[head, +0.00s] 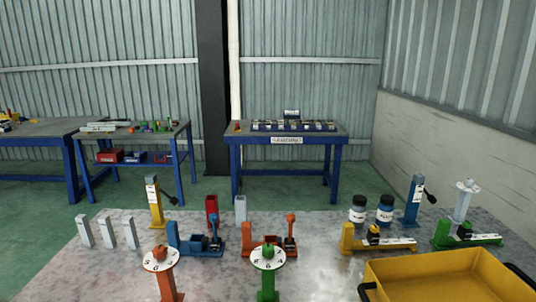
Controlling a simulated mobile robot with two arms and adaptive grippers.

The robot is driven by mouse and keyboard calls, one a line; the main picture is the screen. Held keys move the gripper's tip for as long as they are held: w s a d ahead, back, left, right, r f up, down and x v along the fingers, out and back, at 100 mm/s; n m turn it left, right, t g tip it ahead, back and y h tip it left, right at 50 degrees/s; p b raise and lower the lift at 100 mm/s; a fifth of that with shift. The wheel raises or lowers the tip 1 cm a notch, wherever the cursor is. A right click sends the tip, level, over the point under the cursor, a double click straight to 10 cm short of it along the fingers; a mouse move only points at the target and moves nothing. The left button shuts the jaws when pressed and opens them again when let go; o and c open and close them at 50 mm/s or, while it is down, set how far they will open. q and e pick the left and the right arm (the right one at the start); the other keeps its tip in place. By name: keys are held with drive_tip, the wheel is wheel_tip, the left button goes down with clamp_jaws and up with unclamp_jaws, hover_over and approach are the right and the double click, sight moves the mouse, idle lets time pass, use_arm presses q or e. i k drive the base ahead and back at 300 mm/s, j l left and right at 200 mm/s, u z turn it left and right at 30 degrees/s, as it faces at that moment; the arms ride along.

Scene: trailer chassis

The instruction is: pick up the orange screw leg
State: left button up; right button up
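An orange post with a white numbered disc and an orange knob on top (161,262) stands upright at the front left of the metal-topped table. Its lower end is cut off by the picture's bottom edge. Another orange piece (262,252), a flat base with small dark parts and an upright orange-topped post, stands farther back, right of centre. I cannot tell for sure which of the two is the orange screw leg. Neither of my grippers shows in the head view.
A green post with a numbered disc (268,260) stands right of the orange one. A yellow tray (450,275) fills the front right. Behind are a blue base piece (184,245), grey blocks (107,231), a yellow jack (155,204), a blue jack (413,202) and two jars (357,209).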

sight(162, 268)
drive_tip(key=j+u, duration=0.35)
drive_tip(key=k+j+u, duration=0.1)
drive_tip(key=j+u, duration=0.6)
